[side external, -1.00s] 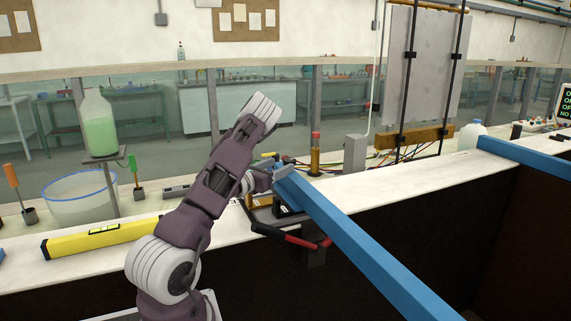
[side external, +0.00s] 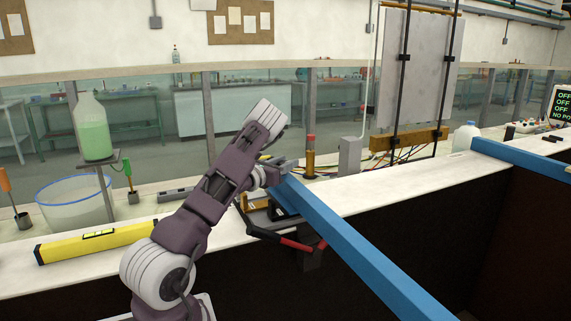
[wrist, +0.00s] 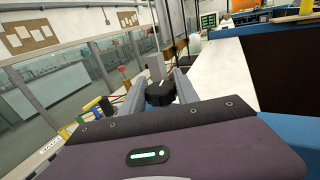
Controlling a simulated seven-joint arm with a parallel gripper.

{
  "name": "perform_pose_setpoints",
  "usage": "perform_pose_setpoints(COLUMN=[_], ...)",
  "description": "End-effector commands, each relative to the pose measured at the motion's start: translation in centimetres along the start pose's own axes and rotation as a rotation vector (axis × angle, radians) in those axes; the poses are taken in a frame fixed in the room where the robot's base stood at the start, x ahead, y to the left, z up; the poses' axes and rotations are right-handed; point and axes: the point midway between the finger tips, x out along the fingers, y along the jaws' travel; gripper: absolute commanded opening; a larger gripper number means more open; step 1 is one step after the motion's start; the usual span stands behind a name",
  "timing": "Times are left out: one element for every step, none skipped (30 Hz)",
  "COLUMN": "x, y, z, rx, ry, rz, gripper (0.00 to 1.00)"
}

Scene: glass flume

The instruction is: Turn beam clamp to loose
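A blue beam (side external: 352,245) runs from just under my gripper toward the lower right.
A yellow level (side external: 98,240) lies on the white ledge at left. A glass bowl (side external: 76,202), a green bottle (side external: 94,138) on a stand, and a red-topped brass post (side external: 310,158) stand behind.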

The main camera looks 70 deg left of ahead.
Motion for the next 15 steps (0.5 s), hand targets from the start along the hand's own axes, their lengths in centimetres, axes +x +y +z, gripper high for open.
perform_pose_setpoints(x=[-0.01, -0.01, -0.01, 0.00, 0.03, 0.08, 0.11, 0.12, 0.12, 0.14, 0.14, 0.13, 0.14, 0.15, 0.13], y=[-0.03, -0.03, -0.03, -0.05, -0.09, -0.19, -0.26, -0.32, -0.37, -0.40, -0.37, -0.32, -0.30, -0.27, -0.20], z=[-0.01, 0.00, -0.01, -0.01, -0.01, -0.01, 0.00, -0.03, -0.04, -0.06, -0.04, -0.05, -0.05, -0.06, -0.06], rx=[0.000, 0.000, 0.000, 0.000, 0.000, -0.001, -0.001, -0.002, -0.002, -0.001, -0.001, 0.001, 0.001, 0.002, 0.002], ry=[0.000, 0.000, 0.000, 0.000, 0.000, 0.000, -0.001, 0.000, 0.001, 0.002, 0.001, 0.001, 0.001, 0.001, 0.001], rz=[-0.001, -0.001, -0.001, 0.002, 0.010, 0.033, 0.060, 0.094, 0.144, 0.181, 0.218, 0.263, 0.294, 0.320, 0.351], gripper=[0.05, 0.00, 0.00, 0.00, 0.00, 0.00, 0.00, 0.00, 0.00, 0.00, 0.00, 0.00, 0.00, 0.00, 0.00])
